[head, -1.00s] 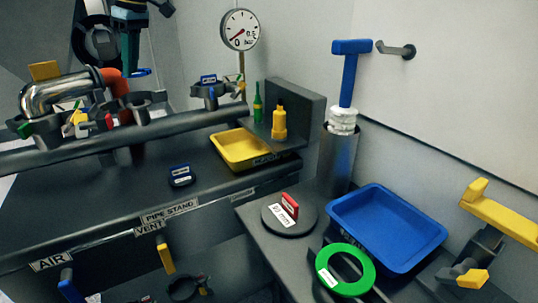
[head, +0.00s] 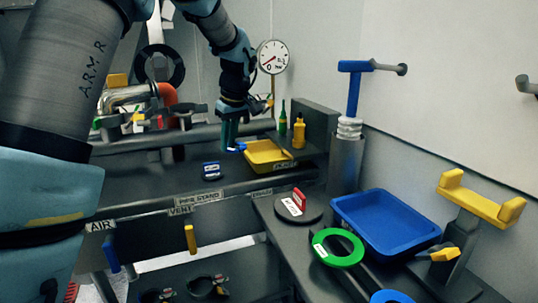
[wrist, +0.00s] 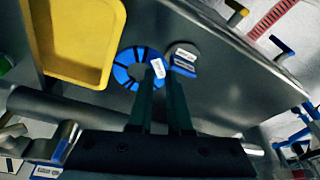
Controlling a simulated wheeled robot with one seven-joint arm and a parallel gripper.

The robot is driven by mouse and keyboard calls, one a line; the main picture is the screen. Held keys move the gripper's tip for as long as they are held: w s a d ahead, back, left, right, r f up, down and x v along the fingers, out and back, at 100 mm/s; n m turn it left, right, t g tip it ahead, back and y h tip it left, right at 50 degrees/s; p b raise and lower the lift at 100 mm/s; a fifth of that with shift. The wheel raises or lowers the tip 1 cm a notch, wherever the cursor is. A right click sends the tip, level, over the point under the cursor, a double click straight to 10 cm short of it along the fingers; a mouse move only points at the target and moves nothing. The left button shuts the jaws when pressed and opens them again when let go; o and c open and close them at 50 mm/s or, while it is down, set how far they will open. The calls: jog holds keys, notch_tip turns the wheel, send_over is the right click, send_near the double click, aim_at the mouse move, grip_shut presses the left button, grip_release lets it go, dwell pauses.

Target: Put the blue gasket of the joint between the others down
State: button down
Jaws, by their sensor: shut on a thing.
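My gripper (head: 230,132) is shut on the blue gasket (head: 241,147), over the bench just left of the yellow tray (head: 268,153). In the wrist view the gasket (wrist: 121,73) is a blue ring with dark marks, pinched at its right edge by the fingertips (wrist: 165,78); a white label shows there. The yellow tray (wrist: 75,40) lies left of it and looks empty. A small dark round piece with a blue-and-white tag (head: 211,170) stands on the bench; it also shows right of the gasket in the wrist view (wrist: 184,60). I cannot tell the gasket's height.
Chrome pipe (head: 125,96) and red elbow (head: 168,93) stand behind left. Bottles stand beside the yellow tray. On the right are a blue tray (head: 385,220), green ring (head: 340,263), another blue ring (head: 390,297) and red-handled disc (head: 292,212). Bare bench surrounds the tagged piece.

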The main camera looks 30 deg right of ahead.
jog(key=d+f+p, duration=0.1)
jog(key=d, duration=0.2)
jog(key=d+p, duration=0.1)
jog(key=d, duration=0.3)
jog(key=s+d+f+p, duration=0.1)
jog(key=d+p, duration=0.1)
jog(key=d, duration=0.2)
jog(key=shift+s+f, duration=0.1)
jog(key=shift+f, duration=0.2)
notch_tip(320, 180, down, 3)
jog(key=shift+f+p, duration=0.15)
jog(key=shift+p, duration=0.4)
jog(key=shift+d+f+p, duration=0.1)
jog(key=shift+f+p, duration=0.15)
jog(key=shift+p, duration=0.15)
jog(key=shift+f, duration=0.3)
jog(key=shift+f, duration=0.1)
jog(key=c, duration=0.8)
grip_release()
jog(key=shift+c, duration=0.2)
